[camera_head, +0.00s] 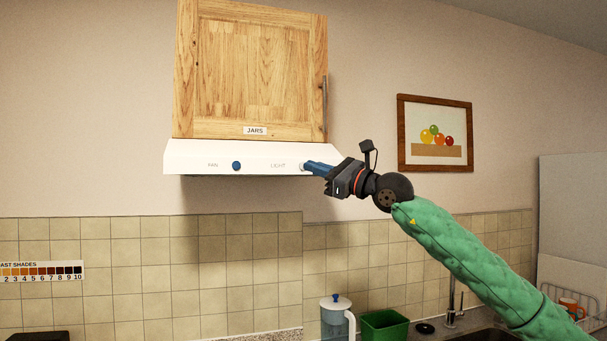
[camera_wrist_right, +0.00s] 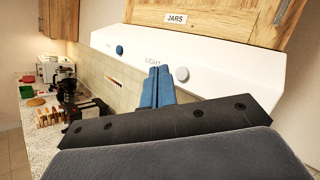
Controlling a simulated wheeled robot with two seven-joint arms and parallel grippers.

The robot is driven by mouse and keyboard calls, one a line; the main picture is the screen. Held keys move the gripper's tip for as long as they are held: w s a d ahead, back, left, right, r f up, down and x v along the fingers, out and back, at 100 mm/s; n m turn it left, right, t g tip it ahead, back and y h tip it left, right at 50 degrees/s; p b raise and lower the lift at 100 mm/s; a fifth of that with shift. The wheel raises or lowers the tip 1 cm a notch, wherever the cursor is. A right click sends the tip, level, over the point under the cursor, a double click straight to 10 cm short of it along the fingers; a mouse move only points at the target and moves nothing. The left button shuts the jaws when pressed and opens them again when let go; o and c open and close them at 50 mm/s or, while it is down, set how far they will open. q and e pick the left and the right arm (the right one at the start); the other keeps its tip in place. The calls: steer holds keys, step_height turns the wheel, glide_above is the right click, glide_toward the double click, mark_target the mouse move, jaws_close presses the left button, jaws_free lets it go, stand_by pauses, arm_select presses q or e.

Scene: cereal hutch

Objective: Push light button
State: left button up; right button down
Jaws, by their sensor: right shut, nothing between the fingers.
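The light button (camera_wrist_right: 181,74) is a round whitish button on the white hood's sloped front, right of the word LIGHT. In the head view, the light button (camera_head: 302,167) shows at the left end of my blue fingers. My right gripper (camera_head: 308,166) is shut and empty, with its fingertips pointing at the hood front. In the right wrist view, the fingertips of my right gripper (camera_wrist_right: 159,70) lie just left of the button. I cannot tell whether they touch the hood. My left gripper is in neither view.
The white hood (camera_head: 200,156) hangs under a wooden cabinet (camera_head: 250,70) labelled JARS. A blue fan button (camera_head: 236,166) sits left of the light button. A pitcher (camera_head: 337,322) and a green container (camera_head: 384,325) stand below. A framed picture (camera_head: 435,133) hangs on the right wall.

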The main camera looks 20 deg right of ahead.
steer(key=s+b, duration=0.2)
steer(key=s, duration=0.1)
steer(key=shift+s+b, duration=0.3)
steer(key=shift+b, duration=0.05)
